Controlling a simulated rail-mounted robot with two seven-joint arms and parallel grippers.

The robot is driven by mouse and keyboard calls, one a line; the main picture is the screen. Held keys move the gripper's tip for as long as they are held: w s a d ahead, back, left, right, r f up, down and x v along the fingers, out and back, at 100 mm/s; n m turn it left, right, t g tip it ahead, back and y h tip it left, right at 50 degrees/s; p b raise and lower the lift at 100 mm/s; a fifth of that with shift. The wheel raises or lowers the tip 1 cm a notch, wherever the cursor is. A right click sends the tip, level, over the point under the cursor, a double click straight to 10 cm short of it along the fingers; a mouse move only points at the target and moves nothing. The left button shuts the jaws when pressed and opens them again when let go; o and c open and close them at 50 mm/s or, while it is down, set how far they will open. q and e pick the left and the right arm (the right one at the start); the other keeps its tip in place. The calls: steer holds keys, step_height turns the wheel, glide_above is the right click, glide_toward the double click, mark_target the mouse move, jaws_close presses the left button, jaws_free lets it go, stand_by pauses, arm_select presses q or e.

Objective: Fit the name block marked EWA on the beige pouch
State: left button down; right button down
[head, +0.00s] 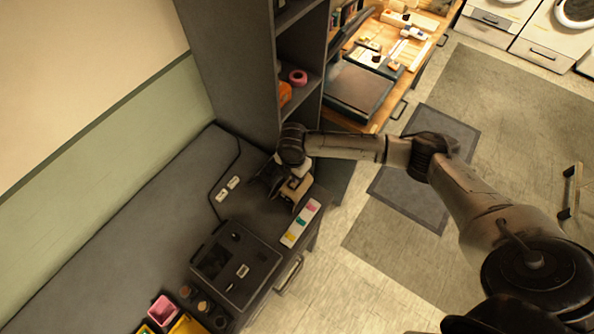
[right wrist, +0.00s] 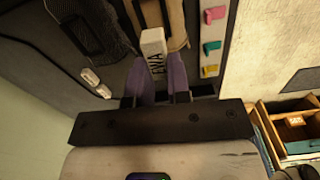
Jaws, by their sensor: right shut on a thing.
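My right gripper (right wrist: 157,62) is shut on a small white name block (right wrist: 153,42), held between its two purple fingers. Its dark lettering is turned on its side and appears to read EWA. The beige pouch (right wrist: 176,18) lies just beyond the block, whose far end overlaps the pouch's edge in the right wrist view; I cannot tell whether they touch. A dark grey pouch (right wrist: 75,22) lies to its left. In the head view, my right gripper (head: 284,184) is over the counter, partly covering the beige pouch (head: 297,191). My left gripper is not in view.
Two white blocks (head: 226,189) lie on the dark counter (head: 130,230). A white strip (head: 301,223) with pink, yellow and teal pieces lies near its front edge. A dark tray (head: 215,262) and small bins (head: 162,309) are nearer. A tall shelf (head: 240,60) stands behind.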

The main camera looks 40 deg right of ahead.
steer(key=shift+w+d, duration=0.1)
steer(key=shift+d, duration=0.2)
steer(key=shift+w+f, duration=0.1)
steer(key=shift+a+f+n+b, duration=0.15)
steer(key=shift+f+n+b, duration=0.15)
steer(key=shift+b, duration=0.05)
step_height(320, 180, down, 3)
steer(key=b, duration=0.3)
steer(key=shift+f+b, duration=0.5)
steer(key=shift+b, duration=0.35)
steer(key=shift+r+p, duration=0.1)
steer(key=shift+p, duration=0.3)
steer(key=shift+p, duration=0.6)
